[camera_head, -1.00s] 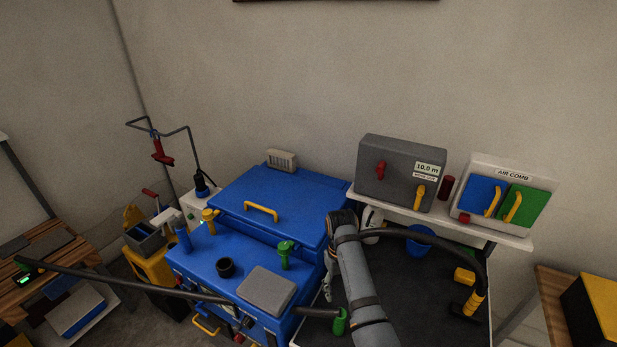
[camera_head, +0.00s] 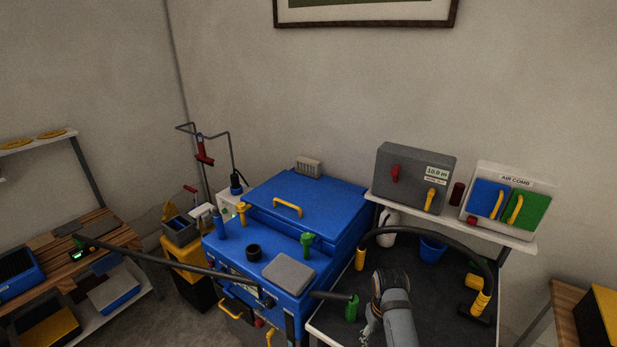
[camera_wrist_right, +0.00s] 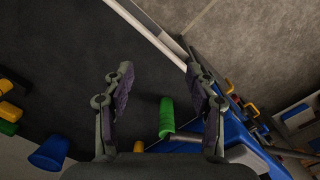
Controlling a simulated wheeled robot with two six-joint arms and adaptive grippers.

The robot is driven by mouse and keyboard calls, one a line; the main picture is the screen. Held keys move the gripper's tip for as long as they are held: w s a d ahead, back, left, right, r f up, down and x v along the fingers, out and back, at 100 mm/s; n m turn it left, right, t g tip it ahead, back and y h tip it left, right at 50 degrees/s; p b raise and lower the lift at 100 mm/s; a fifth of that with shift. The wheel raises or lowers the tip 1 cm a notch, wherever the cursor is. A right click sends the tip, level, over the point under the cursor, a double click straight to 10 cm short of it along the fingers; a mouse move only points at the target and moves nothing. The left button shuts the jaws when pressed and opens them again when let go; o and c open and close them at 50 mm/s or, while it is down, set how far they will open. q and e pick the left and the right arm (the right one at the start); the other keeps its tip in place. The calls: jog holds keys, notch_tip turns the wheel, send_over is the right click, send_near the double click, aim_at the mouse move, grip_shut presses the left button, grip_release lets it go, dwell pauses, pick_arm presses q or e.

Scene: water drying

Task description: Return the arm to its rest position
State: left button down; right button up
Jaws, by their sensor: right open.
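My right arm shows at the bottom of the head view, over the dark bench top (camera_head: 440,275). Its gripper (camera_head: 369,322) is partly hidden there and points down and left. In the right wrist view the two fingers of my right gripper (camera_wrist_right: 160,75) are spread wide, with nothing between them. A green handle grip (camera_wrist_right: 166,117) lies beyond the fingers; it also shows in the head view (camera_head: 352,308), left of my gripper and apart from it. My left gripper is in neither view.
A blue machine (camera_head: 310,210) with a yellow lid handle stands left of the bench. A black hose (camera_head: 430,231) arches over the bench. A grey box (camera_head: 414,178) and an air comb panel (camera_head: 507,201) sit on the shelf behind. A blue cup (camera_head: 432,248) stands below the shelf.

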jog(key=s+d+r+t, duration=0.2)
jog(key=s+d, duration=0.1)
jog(key=s, duration=0.6)
jog(key=s+d+r+t, duration=0.2)
jog(key=s+d+r, duration=0.1)
jog(key=s, duration=0.6)
notch_tip(320, 180, down, 31)
jog(key=s+d+g+b, duration=0.1)
jog(key=s+d+b, duration=0.1)
jog(key=s+d, duration=0.1)
pick_arm(q)
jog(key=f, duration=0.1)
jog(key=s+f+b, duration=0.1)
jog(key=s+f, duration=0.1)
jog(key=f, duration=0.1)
jog(key=shift+b, duration=0.4)
pick_arm(e)
jog(key=s+f+m+g, duration=0.1)
jog(key=s+f, duration=1.5)
jog(key=s, duration=0.1)
jog(key=shift+s+d, duration=0.15)
jog(key=shift+d, duration=0.1)
